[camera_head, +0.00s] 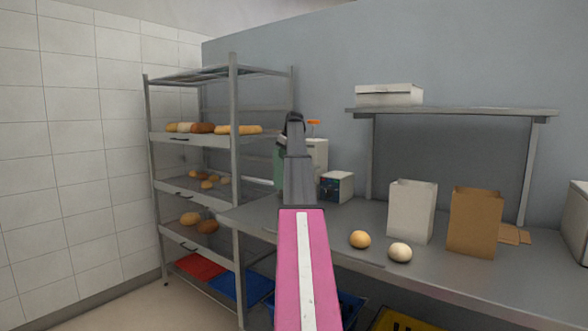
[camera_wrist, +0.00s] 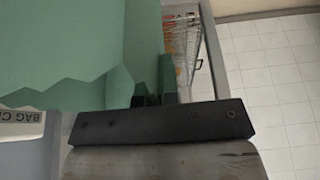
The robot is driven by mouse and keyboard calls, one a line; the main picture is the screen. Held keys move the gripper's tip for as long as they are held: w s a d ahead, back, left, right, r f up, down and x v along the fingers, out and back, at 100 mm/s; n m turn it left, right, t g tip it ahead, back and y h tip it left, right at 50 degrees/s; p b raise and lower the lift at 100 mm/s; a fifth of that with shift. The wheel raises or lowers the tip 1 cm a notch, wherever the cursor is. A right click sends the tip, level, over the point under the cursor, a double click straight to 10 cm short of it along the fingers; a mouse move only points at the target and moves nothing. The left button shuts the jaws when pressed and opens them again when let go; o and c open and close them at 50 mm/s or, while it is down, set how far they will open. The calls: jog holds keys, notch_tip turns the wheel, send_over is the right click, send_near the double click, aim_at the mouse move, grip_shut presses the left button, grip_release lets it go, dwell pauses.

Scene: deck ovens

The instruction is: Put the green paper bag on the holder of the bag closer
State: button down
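The green paper bag (camera_wrist: 75,50) fills the upper left of the wrist view, its zigzag top edge toward my gripper. My gripper (camera_wrist: 154,93) has its dark fingers close together at the bag's right edge and looks shut on it. In the head view a strip of the green bag (camera_head: 279,168) shows left of my arm; the arm hides the rest and the fingertips. The bag closer (camera_head: 318,154), a pale machine with an orange part on top, stands behind my arm. Its lettered edge (camera_wrist: 22,123) shows beside the bag in the wrist view. The holder cannot be made out.
A small box with a dark front (camera_head: 337,187) stands right of the closer on the steel counter (camera_head: 340,232). A white bag (camera_head: 411,211), a brown bag (camera_head: 474,222) and two rolls (camera_head: 360,239) are farther right. A bread rack (camera_head: 234,190) stands at left.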

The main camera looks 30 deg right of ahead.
jog(key=w+d, duration=0.1)
jog(key=d, duration=0.1)
jog(key=w+d, duration=0.1)
jog(key=d, duration=0.2)
jog(key=w+d, duration=0.1)
jog(key=d, duration=0.1)
jog(key=shift+w+d, duration=0.1)
jog(key=shift+d, duration=0.2)
notch_tip(320, 180, down, 2)
jog(key=shift+f, duration=0.1)
jog(key=shift+d+f, duration=0.15)
jog(key=shift+f, duration=1.05)
jog(key=shift+d+f, duration=0.1)
jog(key=shift+f, duration=1.1)
jog(key=c, duration=1.4)
grip_release()
jog(key=shift+f, duration=0.15)
jog(key=shift+o, duration=0.2)
jog(key=v, duration=1.2)
